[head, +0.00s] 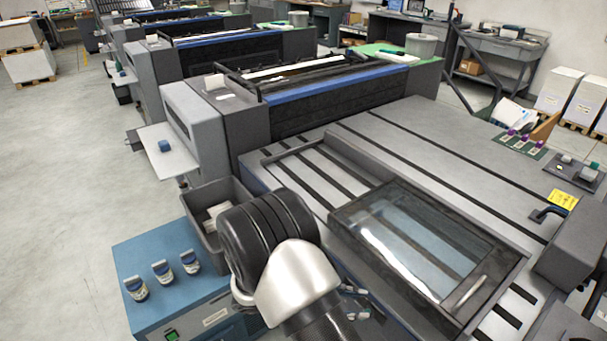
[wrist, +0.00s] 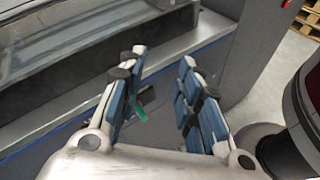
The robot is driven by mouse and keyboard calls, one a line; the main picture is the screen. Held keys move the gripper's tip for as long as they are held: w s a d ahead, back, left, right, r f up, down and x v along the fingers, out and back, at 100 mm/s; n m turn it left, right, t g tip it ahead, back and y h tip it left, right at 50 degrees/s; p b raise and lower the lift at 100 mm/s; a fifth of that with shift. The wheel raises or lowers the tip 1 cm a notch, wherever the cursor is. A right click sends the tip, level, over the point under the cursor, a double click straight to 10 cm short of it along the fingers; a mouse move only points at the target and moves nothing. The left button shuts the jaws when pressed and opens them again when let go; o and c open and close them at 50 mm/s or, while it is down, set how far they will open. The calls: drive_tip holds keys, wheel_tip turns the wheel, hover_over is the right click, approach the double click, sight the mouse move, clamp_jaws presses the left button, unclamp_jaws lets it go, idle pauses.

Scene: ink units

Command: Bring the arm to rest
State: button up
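My arm shows at the bottom centre of the head view, with black and silver-white links. My gripper (wrist: 162,62) is in the wrist view, with its two blue-padded fingers apart and nothing visible held between them. Beyond the fingers is the grey side of a machine, with a small green part (wrist: 138,113) seen through the gap. In the head view most of the gripper is hidden behind my arm.
A grey press (head: 400,131) with a glass-topped frame (head: 412,237) fills the right. A blue cabinet (head: 205,276) with several small jars and a grey bin (head: 196,224) stand close to my arm. Open floor (head: 60,190) lies at the left.

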drive_tip(key=s+d+r+m+g+y, duration=0.15)
drive_tip(key=s+r+m+y, duration=0.25)
drive_tip(key=r, duration=0.4)
drive_tip(key=s+d+r+m+g+y, duration=0.1)
drive_tip(key=s+d+r+m+y, duration=0.25)
drive_tip(key=r, duration=0.45)
drive_tip(key=s+a+r+m+t+y, duration=0.2)
drive_tip(key=s+r+m+t+y, duration=0.4)
drive_tip(key=s+r, duration=0.3)
drive_tip(key=shift+s+a+m, duration=0.3)
drive_tip(key=shift+s+m, duration=0.45)
drive_tip(key=shift+m, duration=0.1)
drive_tip(key=shift+r+y, duration=0.1)
drive_tip(key=shift+y, duration=0.15)
idle(0.9)
